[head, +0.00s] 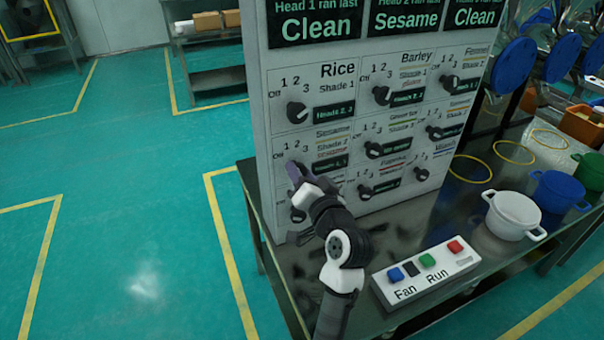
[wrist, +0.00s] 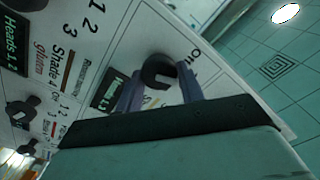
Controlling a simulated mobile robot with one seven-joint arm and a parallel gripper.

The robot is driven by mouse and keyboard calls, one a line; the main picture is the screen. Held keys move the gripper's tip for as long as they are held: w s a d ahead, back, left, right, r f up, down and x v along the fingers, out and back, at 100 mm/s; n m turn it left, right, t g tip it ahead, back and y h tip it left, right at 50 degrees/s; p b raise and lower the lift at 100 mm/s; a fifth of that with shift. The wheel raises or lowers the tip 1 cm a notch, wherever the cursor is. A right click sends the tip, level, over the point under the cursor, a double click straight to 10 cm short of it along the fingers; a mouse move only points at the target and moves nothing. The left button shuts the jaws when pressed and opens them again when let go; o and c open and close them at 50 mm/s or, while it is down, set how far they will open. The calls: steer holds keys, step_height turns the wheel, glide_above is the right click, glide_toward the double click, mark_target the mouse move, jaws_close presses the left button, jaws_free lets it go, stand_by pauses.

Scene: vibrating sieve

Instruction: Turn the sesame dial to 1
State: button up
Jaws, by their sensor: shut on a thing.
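The white sieve panel (head: 282,103) carries several black dials, each with Off, 1, 2 and 3 printed around it. My gripper (head: 296,172) is at the left column of the panel, around the second row. In the wrist view, my gripper (wrist: 160,92) has its two purple fingers on either side of a black dial (wrist: 158,70) and is shut on it. "Off" shows beside that dial. Which number the held dial points to is unclear. The dial below it is partly hidden by my arm.
A control box (head: 425,275) with Fan and Run buttons sits on the dark table (head: 478,250) right of my arm. A white pot (head: 514,214), a blue pot (head: 558,192) and a green pot (head: 589,172) stand at the right. Green floor left of the panel is clear.

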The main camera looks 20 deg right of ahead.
steer(key=o, duration=1)
steer(key=shift+c, duration=0.2)
steer(key=s+p, duration=0.2)
steer(key=s, duration=1.2)
steer(key=shift+d, duration=0.25)
steer(key=shift+w, duration=0.1)
